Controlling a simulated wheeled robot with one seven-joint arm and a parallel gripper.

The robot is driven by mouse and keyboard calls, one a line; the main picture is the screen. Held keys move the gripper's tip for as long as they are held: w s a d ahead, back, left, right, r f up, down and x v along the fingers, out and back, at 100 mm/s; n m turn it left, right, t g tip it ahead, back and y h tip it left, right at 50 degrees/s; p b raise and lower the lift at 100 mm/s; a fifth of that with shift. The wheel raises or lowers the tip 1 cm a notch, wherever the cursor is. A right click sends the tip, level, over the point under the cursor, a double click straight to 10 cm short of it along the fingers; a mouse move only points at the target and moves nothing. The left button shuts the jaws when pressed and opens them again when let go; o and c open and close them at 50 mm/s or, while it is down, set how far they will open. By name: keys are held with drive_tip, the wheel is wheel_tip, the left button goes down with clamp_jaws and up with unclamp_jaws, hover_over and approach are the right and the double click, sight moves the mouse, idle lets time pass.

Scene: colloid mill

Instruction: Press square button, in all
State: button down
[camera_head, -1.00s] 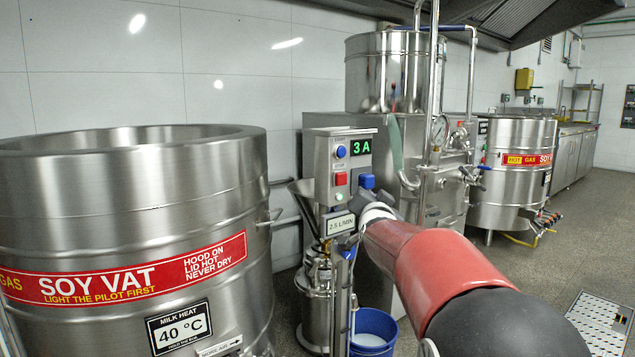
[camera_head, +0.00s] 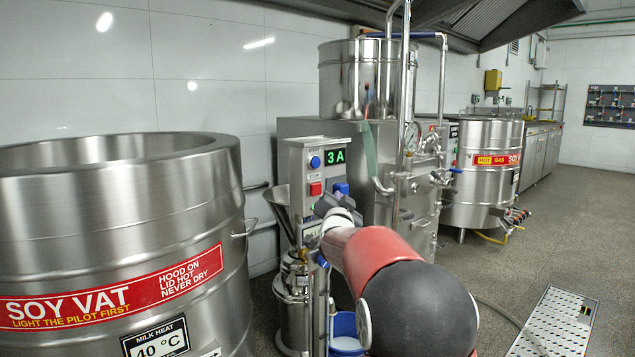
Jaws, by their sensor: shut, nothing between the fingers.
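The grey control box (camera_head: 296,163) of the mill stands at the middle of the view, with a green "3A" display (camera_head: 335,156). On its front are a round blue button (camera_head: 315,162) and, below it, a square red button (camera_head: 316,188). My gripper (camera_head: 322,204) is shut and empty, just below and right of the red button in the picture. I cannot tell whether it touches the box. The wrist and gripper partly hide the lower part of the box and its label. A blue part (camera_head: 342,188) shows at the box's right side.
A large steel soy vat (camera_head: 105,240) fills the left. A steel hopper (camera_head: 281,205) and a blue bucket (camera_head: 345,330) are by the mill. Pipes (camera_head: 405,110) rise behind the box. Another vat (camera_head: 482,190) stands farther right. A perforated floor plate (camera_head: 555,325) lies in open floor at right.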

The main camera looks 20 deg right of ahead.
sight(322, 188)
drive_tip(key=shift+w+a+p, duration=0.3)
drive_tip(key=shift+w+p, duration=0.1)
drive_tip(key=shift+w, duration=0.4)
drive_tip(key=shift+w+a+p, duration=0.25)
drive_tip(key=shift+w+p, duration=0.1)
drive_tip(key=shift+w, duration=0.4)
drive_tip(key=shift+w+a+p, duration=0.3)
drive_tip(key=shift+w+p, duration=0.1)
drive_tip(key=shift+w, duration=0.4)
drive_tip(key=shift+w, duration=0.1)
drive_tip(key=shift+w+a, duration=0.15)
drive_tip(key=shift+w, duration=0.15)
drive_tip(key=shift+w+a, duration=0.15)
drive_tip(key=shift+w, duration=0.25)
idle(0.8)
drive_tip(key=shift+s, duration=0.1)
drive_tip(key=shift+s+d+b, duration=0.3)
drive_tip(key=shift+s+b, duration=0.4)
drive_tip(key=shift+b, duration=0.1)
